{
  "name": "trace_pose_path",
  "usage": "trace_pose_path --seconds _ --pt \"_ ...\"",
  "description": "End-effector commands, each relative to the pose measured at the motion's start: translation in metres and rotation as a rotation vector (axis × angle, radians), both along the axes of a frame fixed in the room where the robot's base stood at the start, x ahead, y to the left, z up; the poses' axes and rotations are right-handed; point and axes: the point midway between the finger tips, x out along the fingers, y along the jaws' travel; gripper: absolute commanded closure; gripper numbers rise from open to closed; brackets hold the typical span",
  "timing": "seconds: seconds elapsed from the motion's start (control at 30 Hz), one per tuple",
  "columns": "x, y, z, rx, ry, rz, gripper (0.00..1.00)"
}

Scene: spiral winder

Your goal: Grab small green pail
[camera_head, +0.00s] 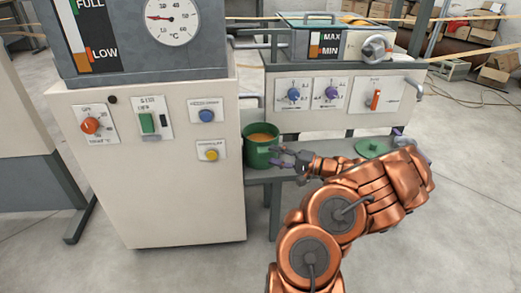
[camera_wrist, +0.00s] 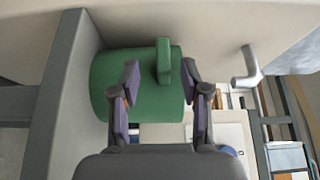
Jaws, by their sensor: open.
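The small green pail (camera_head: 258,155) stands on a grey shelf against the side of the left machine cabinet, with orange-brown contents at its top. In the wrist view the pail (camera_wrist: 115,85) fills the upper left, and its upright green handle (camera_wrist: 163,60) appears between my fingers. My gripper (camera_head: 282,158) is open and close to the pail's right side, at about handle level. In the wrist view the open fingers of my gripper (camera_wrist: 168,82) lie on either side of the handle. I cannot tell whether they touch it.
The cream left cabinet (camera_head: 170,200) with knobs and buttons borders the pail. A second control panel (camera_head: 340,95) stands behind the shelf (camera_head: 258,178). A green lid-like disc (camera_head: 372,149) lies on the shelf to the right, behind my arm. A grey pipe handle (camera_wrist: 246,70) shows in the wrist view.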

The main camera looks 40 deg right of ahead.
Motion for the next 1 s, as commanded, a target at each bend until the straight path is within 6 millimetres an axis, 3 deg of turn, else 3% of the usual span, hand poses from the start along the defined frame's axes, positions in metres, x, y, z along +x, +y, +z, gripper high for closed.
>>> trace_pose_path --seconds 0.5,0.8,1.0 --pt "0.051 0.027 0.002 -0.001 0.000 0.005 0.54" --pt "0.054 0.028 0.004 0.001 0.000 0.004 0.54" --pt "0.054 0.028 0.004 0.001 0.000 0.004 0.75"
